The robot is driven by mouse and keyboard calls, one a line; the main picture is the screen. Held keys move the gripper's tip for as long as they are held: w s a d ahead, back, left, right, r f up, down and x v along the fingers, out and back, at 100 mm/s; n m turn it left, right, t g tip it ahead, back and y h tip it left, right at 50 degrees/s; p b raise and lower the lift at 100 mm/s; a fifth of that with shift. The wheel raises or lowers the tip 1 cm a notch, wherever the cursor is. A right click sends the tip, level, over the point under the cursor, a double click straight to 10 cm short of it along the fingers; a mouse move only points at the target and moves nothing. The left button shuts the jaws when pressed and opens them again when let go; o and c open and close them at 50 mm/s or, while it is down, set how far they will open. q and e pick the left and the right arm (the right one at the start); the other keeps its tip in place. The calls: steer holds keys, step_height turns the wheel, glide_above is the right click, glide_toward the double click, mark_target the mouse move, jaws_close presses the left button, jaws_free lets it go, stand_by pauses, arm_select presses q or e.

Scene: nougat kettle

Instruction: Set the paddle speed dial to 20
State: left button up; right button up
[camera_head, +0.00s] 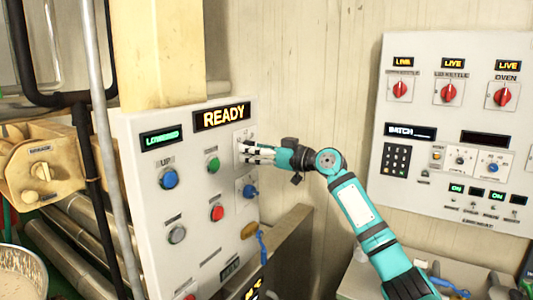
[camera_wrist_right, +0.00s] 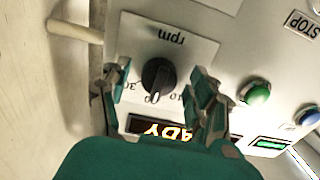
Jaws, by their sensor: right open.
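The paddle speed dial is a black knob (camera_wrist_right: 157,76) on a pale plate marked "rpm" (camera_wrist_right: 172,36), seen upside down in the right wrist view. Numbers such as 30 and 10 show along its scale; a pale mark on the knob points toward the lower edge of that view, and its exact setting is hard to read. In the head view my right gripper (camera_head: 243,151) is at the dial plate (camera_head: 244,134) and hides the knob. In the wrist view the right gripper's fingers (camera_wrist_right: 160,95) are open, one on either side of the knob, with gaps. My left gripper is out of view.
A second control panel (camera_head: 455,55) with red switches hangs at right. Bare wall lies between.

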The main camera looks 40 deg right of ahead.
steer(key=v, duration=1.1)
steer(key=shift+s+d, duration=0.15)
steer(key=shift+s, duration=0.15)
steer(key=shift+f, duration=0.1)
